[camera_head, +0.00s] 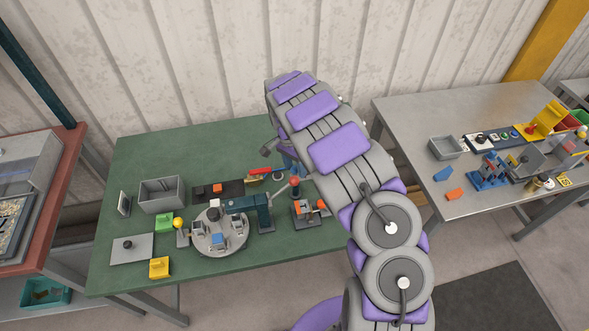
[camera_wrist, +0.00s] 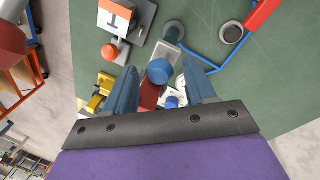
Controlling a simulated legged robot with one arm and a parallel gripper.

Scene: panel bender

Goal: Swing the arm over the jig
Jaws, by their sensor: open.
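The jig looks to be the round grey plate (camera_head: 215,242) with small blocks on it, on the green table. A dark teal arm (camera_head: 245,204) reaches over part of its upper right side from a post beside it. A lever with a red-orange knob (camera_head: 294,181) slopes up to the right from that post. My gripper (camera_wrist: 160,68) is open, its blue fingers pointing down at the table. A blue round knob (camera_wrist: 159,71) shows between the fingers; I cannot tell whether they touch it. In the head view my arm hides most of the gripper.
The green table (camera_head: 150,145) also holds a grey bin (camera_head: 161,194), a yellow block (camera_head: 159,267), a green block (camera_head: 165,222) and a small orange-topped fixture (camera_head: 310,211). A red handle (camera_wrist: 262,12) lies near the gripper. A metal table (camera_head: 420,115) stands right, a wall behind.

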